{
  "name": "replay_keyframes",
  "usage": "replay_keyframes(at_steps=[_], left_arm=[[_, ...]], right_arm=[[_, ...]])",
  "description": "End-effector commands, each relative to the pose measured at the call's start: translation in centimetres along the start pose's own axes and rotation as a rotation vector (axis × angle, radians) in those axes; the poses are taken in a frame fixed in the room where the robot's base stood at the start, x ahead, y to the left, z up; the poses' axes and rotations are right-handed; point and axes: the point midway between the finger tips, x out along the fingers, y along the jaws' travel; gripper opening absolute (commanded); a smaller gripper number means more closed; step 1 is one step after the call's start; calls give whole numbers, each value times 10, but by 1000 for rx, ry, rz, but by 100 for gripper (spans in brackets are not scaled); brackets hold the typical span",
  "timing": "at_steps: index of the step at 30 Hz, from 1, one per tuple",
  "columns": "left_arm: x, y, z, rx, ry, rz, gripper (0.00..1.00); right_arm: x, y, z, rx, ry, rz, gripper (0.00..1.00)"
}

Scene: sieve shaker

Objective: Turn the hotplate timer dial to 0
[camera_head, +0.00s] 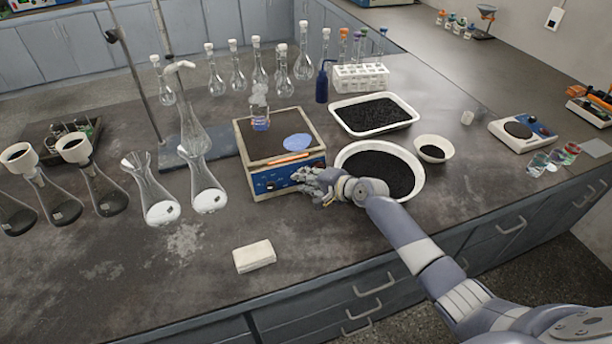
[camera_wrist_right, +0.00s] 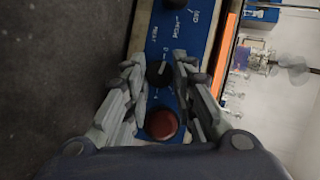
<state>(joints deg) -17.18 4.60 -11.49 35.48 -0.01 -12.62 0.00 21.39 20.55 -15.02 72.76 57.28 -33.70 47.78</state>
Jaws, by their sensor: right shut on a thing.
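The hotplate (camera_head: 254,143) stands in the middle of the bench, a box with a dark top and a blue front panel. My right gripper (camera_head: 303,178) is at the right part of that panel. In the right wrist view, the right gripper (camera_wrist_right: 160,76) has its fingers on both sides of a black dial (camera_wrist_right: 157,73), shut on it. Small white marks surround the dial; its exact setting is too small to read. A red round button (camera_wrist_right: 161,124) lies beside the dial, between the fingers. My left gripper is in neither view.
A white bowl of black grains (camera_head: 414,188) sits close beside my right arm. Flasks stand to the left. A white block (camera_head: 254,256) lies in front, with clear bench around it.

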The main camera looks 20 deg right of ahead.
Motion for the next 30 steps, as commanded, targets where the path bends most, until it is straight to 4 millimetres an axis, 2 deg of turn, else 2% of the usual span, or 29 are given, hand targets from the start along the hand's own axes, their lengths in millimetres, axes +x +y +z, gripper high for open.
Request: replay_keyframes(at_steps=[1, 9, 29, 30], left_arm=[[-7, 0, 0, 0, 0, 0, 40], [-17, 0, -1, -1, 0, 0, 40], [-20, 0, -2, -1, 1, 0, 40], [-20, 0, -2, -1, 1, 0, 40]], right_arm=[[-1, -2, 0, -30, 0, 16, 0], [-1, -2, 0, -151, 5, 70, 0], [0, 0, 1, -202, 6, 92, 0], [0, 0, 1, -202, 6, 92, 31]])
